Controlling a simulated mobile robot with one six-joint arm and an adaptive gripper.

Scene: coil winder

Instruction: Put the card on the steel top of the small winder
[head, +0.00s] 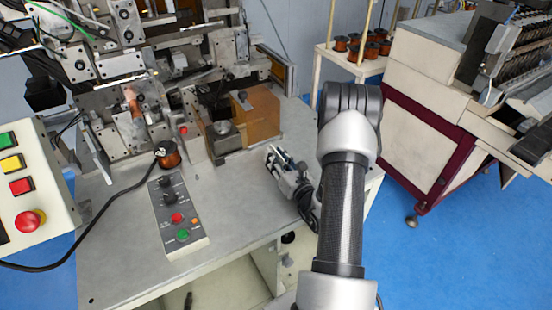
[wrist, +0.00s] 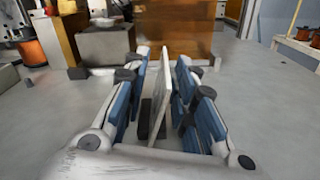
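A thin, pale card (wrist: 161,92) stands nearly upright and edge-on between the fingers of my gripper (wrist: 160,85) in the wrist view. Small dark blocks sit at its foot; I cannot tell whether they hold it. The fingers with blue pads are apart, with a gap visible on the card's left and a narrower one on its right. In the head view my gripper (head: 281,160) is low over the right part of the winder's grey steel top (head: 240,200). The card is hard to make out there. The steel top also shows in the wrist view (wrist: 50,135).
A brown block (head: 262,115) and a metal cylinder fixture (head: 223,136) stand behind my gripper. A control box (head: 178,215) and a copper spool (head: 168,155) are to the left. The top's front middle is clear. A second machine (head: 430,130) stands right.

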